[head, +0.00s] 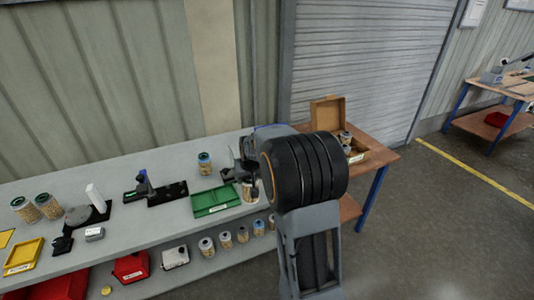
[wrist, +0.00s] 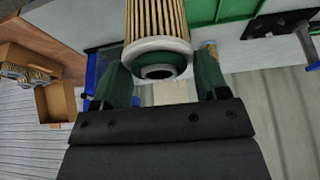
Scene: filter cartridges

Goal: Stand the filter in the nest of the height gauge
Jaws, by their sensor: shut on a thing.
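The filter (wrist: 157,22), with tan pleats and a pale ring-shaped end cap with a dark hole, is between the two green fingers of my gripper (wrist: 164,78) in the wrist view. The gripper is shut on it. In the head view the filter (head: 250,192) shows beside the green tray, partly hidden by my arm. A black fixture with a dark blue upright (head: 144,184), which may be the height gauge, stands on the bench to the left. A black fixture also shows at upper right in the wrist view (wrist: 277,23). I cannot make out its nest.
A green tray (head: 214,201) lies between that fixture and my arm. A blue-banded filter (head: 204,163) stands behind it. An open cardboard box (head: 328,113) stands on the wooden table at right.

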